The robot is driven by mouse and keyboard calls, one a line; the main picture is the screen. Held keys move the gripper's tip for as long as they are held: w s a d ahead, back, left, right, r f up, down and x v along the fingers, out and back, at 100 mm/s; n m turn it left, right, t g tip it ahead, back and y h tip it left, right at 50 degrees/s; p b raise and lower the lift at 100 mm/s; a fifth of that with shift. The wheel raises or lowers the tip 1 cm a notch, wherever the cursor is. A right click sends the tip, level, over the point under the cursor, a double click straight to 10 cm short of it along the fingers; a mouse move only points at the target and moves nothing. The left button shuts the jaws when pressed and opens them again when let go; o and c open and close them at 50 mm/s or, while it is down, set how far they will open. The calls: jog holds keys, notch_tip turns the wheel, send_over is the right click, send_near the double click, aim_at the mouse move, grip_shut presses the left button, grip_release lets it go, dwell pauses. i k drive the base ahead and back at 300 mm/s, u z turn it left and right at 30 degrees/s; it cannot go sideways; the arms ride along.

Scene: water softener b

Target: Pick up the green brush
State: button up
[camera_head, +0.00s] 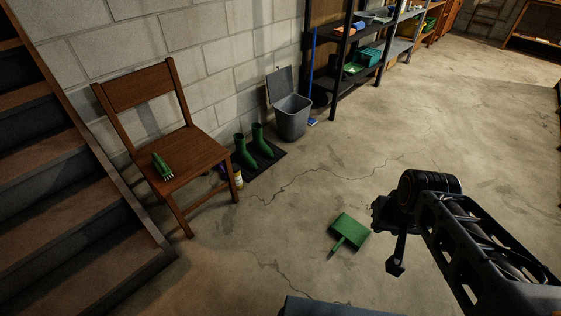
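A small green brush (161,166), with what look like pale bristles along one edge, lies on the seat of a wooden chair (190,154) at the left. My arm reaches in from the lower right. My gripper (395,264) seems to hang at the arm's dark end, low and right of centre, far to the right of the chair. Only a narrow dark part of it shows, so its opening cannot be made out. Nothing is seen held in it.
A green dustpan (349,229) lies on the concrete floor left of my gripper. Green boots (262,141) stand on a dark mat beside the chair, near a grey bin (292,117) with its lid up. Wooden stairs (75,200) border the left. Shelves (362,80) line the wall. Floor at centre right is clear.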

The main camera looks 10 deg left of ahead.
aim_at(160, 164)
jog(key=u, duration=1.8)
